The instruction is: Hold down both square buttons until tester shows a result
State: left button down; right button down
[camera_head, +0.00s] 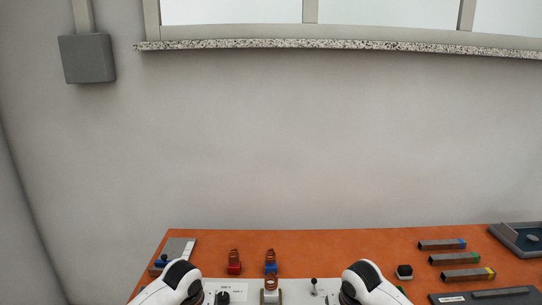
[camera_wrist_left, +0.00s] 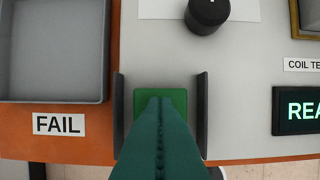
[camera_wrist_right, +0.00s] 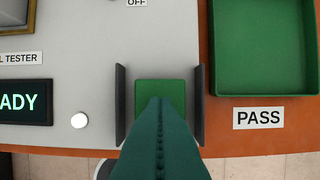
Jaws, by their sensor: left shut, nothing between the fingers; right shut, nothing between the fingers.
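In the left wrist view, a green square button (camera_wrist_left: 160,96) sits between two dark upright guards on the grey tester panel (camera_wrist_left: 236,70). My left gripper (camera_wrist_left: 156,104) is shut and empty, its tip over that button. In the right wrist view, the other green square button (camera_wrist_right: 160,92) sits between similar guards. My right gripper (camera_wrist_right: 156,104) is shut and empty, its tip over it. I cannot tell whether either tip touches its button. The tester display (camera_wrist_right: 22,102) is lit in green and also shows in the left wrist view (camera_wrist_left: 298,109); the two parts together read READY.
A grey FAIL tray (camera_wrist_left: 52,50) lies left of the panel and a green PASS tray (camera_wrist_right: 264,45) right of it. A black knob (camera_wrist_left: 207,13) and a white round button (camera_wrist_right: 79,120) are on the panel. Copper coils (camera_head: 234,256) and metal bars (camera_head: 454,259) stand on the orange table.

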pick_arm(q)
jog(key=shift+f, duration=0.75)
pick_arm(e)
jog(key=shift+w+f, duration=0.2)
jog(key=shift+w, duration=0.25)
jog(key=shift+x, duration=0.8)
dwell(1.1)
